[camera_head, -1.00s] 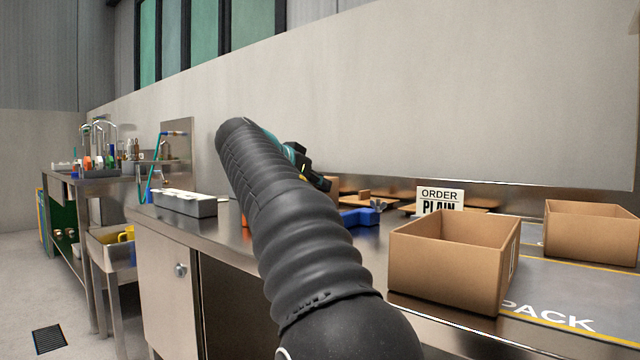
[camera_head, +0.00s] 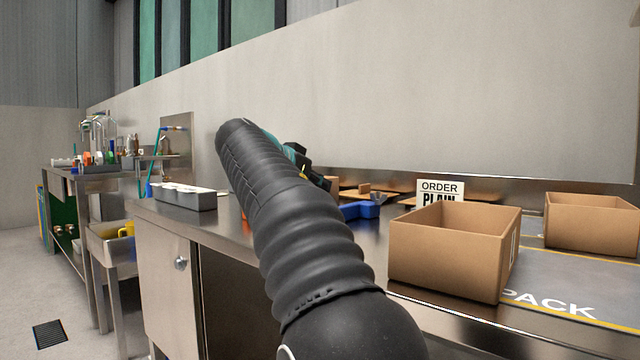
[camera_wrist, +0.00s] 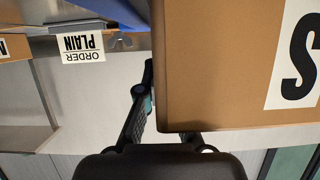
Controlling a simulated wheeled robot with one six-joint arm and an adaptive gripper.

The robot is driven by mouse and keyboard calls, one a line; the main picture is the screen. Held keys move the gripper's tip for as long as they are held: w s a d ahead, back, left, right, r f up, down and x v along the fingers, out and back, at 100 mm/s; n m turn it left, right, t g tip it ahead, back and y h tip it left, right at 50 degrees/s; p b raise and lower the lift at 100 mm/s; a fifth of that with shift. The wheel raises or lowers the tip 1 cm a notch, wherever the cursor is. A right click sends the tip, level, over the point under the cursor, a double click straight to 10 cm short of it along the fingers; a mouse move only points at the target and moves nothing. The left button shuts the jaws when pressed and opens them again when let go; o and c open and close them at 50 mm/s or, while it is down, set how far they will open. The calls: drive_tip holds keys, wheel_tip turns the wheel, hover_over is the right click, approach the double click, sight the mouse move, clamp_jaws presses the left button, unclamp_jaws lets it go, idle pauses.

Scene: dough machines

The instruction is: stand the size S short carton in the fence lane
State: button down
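The size S short carton (camera_wrist: 225,65) is a brown box with a white label and a large black S. It fills the right of the upside-down wrist view, close to the camera. My gripper (camera_wrist: 152,85) has one dark finger along the outside of the carton's left wall. The other finger is mostly hidden behind the carton's face, so it appears to pinch that wall. In the head view my arm hides the carton, and only part of my gripper (camera_head: 318,180) shows. A blue fixture (camera_head: 360,210) lies on the bench beyond it; I cannot tell whether it is the fence lane.
An ORDER PLAIN sign (camera_head: 440,190) stands at the back. Two open brown cartons, a near one (camera_head: 445,262) and a far one (camera_head: 590,235), stand on the right by the PACK marking. A grey tray (camera_head: 185,200) sits at the bench's left. A steel wall (camera_head: 480,192) lines the back.

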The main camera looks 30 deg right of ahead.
drive_tip(key=shift+f, duration=1.15)
idle(0.5)
drive_tip(key=c, duration=1.2)
unclamp_jaws()
drive_tip(key=shift+c, duration=0.2)
drive_tip(key=v, duration=1.2)
